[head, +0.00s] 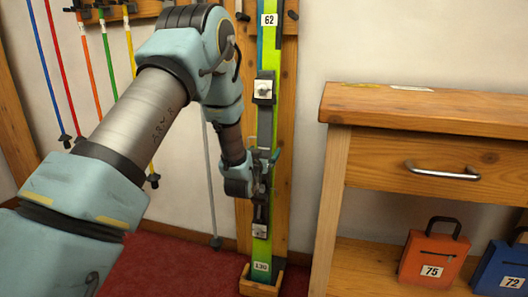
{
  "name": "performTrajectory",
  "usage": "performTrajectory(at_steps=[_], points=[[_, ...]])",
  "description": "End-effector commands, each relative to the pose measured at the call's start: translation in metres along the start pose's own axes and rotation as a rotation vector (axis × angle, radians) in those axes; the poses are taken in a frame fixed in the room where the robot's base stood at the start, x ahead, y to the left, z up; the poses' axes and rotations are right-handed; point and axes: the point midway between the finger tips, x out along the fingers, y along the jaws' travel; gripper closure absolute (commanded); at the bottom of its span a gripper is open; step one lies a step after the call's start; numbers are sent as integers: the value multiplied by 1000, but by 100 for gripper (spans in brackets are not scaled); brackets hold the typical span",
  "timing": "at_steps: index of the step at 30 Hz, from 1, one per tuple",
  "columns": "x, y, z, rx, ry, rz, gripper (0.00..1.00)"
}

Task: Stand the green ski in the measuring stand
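The green ski (279,195) stands upright against a wooden upright (303,150), which looks like the measuring stand. Its lower end, labelled 130, is at a small wooden block (262,287) on the floor; it appears to sit in the block. A label 62 is near the top of the picture. Bindings (263,91) show on its face. My gripper (266,168) is at the ski's middle, in front of or against its left side. The fingers are small and partly hidden, so I cannot tell whether they are closed on the ski.
A wooden bench (430,112) with a drawer stands at the right. Several coloured poles (86,75) hang at the left. Red carpet (185,268) covers the floor.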

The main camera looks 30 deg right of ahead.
Motion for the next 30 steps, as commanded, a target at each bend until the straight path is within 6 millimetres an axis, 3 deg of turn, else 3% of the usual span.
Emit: performTrajectory(at_steps=[14,30], points=[[0,0,-1,0,4,0,0],[-24,0,-2,0,5,0,0]])
